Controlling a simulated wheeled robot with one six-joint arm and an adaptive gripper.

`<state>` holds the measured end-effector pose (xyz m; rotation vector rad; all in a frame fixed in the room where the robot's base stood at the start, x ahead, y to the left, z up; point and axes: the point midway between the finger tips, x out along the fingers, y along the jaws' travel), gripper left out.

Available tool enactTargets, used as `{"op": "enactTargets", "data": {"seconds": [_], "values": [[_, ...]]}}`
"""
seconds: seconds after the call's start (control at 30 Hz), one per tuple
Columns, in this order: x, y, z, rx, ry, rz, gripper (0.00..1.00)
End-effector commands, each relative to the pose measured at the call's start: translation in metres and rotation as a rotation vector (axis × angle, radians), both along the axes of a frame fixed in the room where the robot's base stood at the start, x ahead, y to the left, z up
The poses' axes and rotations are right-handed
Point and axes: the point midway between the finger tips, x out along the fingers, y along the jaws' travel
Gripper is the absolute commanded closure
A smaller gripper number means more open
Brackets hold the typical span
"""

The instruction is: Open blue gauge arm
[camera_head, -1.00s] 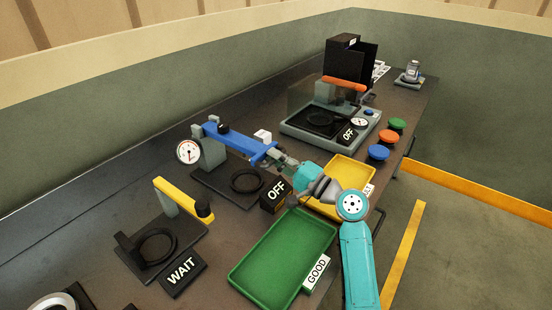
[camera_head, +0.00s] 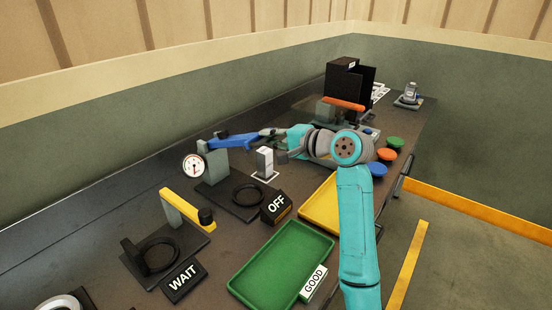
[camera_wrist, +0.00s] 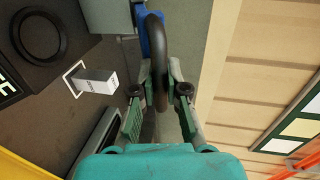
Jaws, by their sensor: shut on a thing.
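The blue gauge arm (camera_head: 238,139) stretches right from the top of its grey post, above a black base with a ring (camera_head: 248,194). It is swung towards the back, off to the side of the ring. A round white dial (camera_head: 193,165) sits at the post's left. My gripper (camera_head: 277,139) is at the arm's free end. In the wrist view, my gripper (camera_wrist: 158,92) has its fingers on either side of a black curved handle (camera_wrist: 158,50), joined to the blue arm (camera_wrist: 144,25). The exact contact on the handle is partly hidden.
A grey-white block (camera_head: 265,160) stands on a white-outlined square beside the base. An OFF sign (camera_head: 276,206), a green tray (camera_head: 282,262) and a yellow tray (camera_head: 322,208) lie nearer. A yellow gauge arm (camera_head: 182,206) stands left. An orange-handled machine (camera_head: 344,104) is behind.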

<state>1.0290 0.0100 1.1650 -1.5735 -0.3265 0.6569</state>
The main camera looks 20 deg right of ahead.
Motion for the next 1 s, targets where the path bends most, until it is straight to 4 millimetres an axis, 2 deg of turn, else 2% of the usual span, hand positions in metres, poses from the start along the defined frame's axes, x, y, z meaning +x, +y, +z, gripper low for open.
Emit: {"op": "enactTargets", "data": {"seconds": [0.03,0.1,0.2,0.6,0.77,1.0], "values": [[0.004,0.005,0.013,-0.021,0.022,0.006,1.0],[0.009,0.009,0.025,-0.049,0.062,0.005,1.0],[0.016,0.015,0.039,-0.083,0.113,0.007,1.0],[0.055,0.043,0.097,-0.097,0.13,0.009,1.0],[0.073,0.057,0.114,-0.161,0.224,0.01,1.0],[0.098,0.076,0.133,-0.157,0.22,0.01,1.0]]}}
